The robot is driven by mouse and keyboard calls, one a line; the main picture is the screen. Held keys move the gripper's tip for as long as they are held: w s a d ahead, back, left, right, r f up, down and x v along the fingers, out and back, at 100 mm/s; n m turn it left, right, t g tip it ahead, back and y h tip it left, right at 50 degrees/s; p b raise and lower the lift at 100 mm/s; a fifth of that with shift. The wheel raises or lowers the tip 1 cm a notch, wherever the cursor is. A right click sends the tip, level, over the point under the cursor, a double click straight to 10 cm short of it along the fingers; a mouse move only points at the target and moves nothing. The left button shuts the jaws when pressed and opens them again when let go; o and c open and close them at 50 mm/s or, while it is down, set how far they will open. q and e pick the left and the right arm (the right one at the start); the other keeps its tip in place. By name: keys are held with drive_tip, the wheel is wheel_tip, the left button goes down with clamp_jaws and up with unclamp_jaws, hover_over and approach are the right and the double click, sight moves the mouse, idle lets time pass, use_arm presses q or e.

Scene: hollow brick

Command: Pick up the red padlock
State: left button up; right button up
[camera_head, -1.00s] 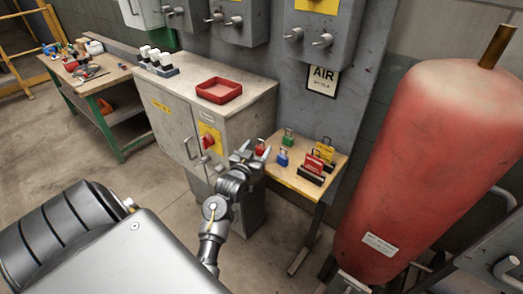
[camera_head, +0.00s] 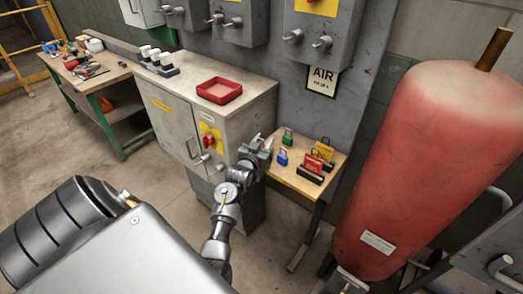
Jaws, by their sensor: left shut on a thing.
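My left gripper (camera_head: 262,143) is at the left end of the small wooden table, beside the grey cabinet. It is shut on the red padlock, which the fingers hide almost wholly from this view. I cannot tell whether the padlock is clear of the table top. A green padlock (camera_head: 288,137) and a blue padlock (camera_head: 282,159) stand on the table just right of the gripper. My right gripper is not in view.
The small wooden table (camera_head: 291,176) also bears a black holder with red and yellow tags (camera_head: 312,162). A grey cabinet (camera_head: 170,120) with a red tray (camera_head: 219,91) stands left. A large red tank (camera_head: 420,160) stands right.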

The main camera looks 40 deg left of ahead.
use_arm(q)
drive_tip(key=shift+c, duration=0.8)
wheel_tip(320, 180, up, 10)
drive_tip(key=b, duration=0.1)
